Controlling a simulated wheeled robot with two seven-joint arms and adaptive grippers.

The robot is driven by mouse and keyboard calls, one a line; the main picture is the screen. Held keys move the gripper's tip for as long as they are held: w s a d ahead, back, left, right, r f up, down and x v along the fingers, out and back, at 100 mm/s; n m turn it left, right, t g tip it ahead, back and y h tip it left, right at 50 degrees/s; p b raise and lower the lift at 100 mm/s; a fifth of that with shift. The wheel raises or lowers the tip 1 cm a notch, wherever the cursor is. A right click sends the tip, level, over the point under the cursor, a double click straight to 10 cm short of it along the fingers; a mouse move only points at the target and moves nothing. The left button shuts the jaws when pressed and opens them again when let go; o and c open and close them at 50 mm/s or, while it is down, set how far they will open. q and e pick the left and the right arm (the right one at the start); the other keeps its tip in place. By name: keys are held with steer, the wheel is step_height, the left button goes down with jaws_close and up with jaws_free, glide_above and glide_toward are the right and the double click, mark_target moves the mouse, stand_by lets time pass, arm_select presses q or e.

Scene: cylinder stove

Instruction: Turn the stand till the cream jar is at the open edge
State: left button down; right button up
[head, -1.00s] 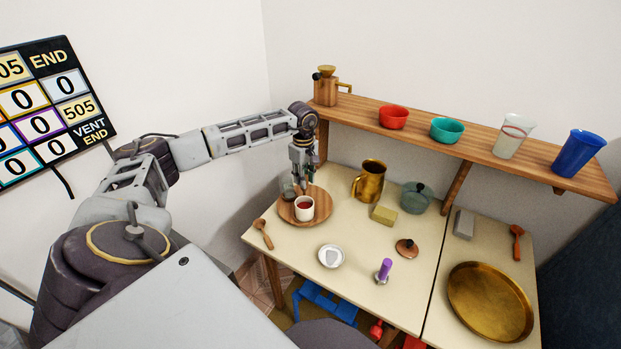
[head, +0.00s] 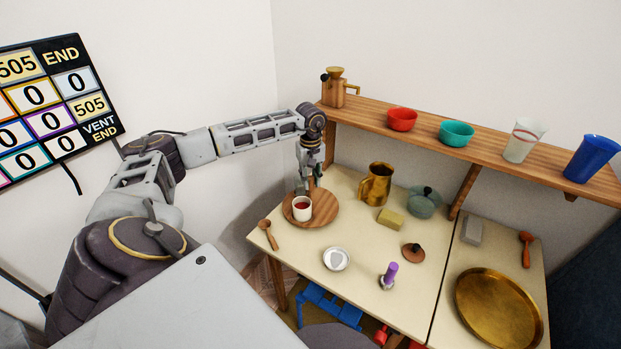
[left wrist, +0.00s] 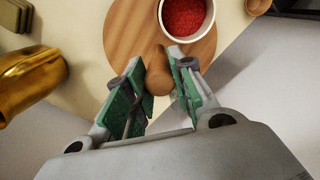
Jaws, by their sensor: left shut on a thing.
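The round wooden stand (head: 325,213) lies on the left part of the cream table. The cream jar (head: 302,210), a white cup with red contents, stands on its left side in the head view. In the left wrist view the jar (left wrist: 186,18) sits on the stand (left wrist: 125,35) just beyond my fingers. My left gripper (left wrist: 155,88) is shut on the stand's upright wooden peg (left wrist: 158,72), between its green pads. In the head view my left gripper (head: 308,183) is over the stand's back part. My right gripper is not in view.
A wooden spoon (head: 268,235) lies left of the stand, and a brass jug (head: 376,186) stands to its right. A white dish (head: 336,258) is in front, with bare table between. A wooden shelf (head: 480,148) runs above the table's back.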

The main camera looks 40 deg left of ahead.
arm_select(q)
steer(key=shift+r+m, duration=0.1)
steer(key=shift+m, duration=0.7)
steer(key=c, duration=1.2)
jaws_free()
steer(key=shift+r, duration=5.95)
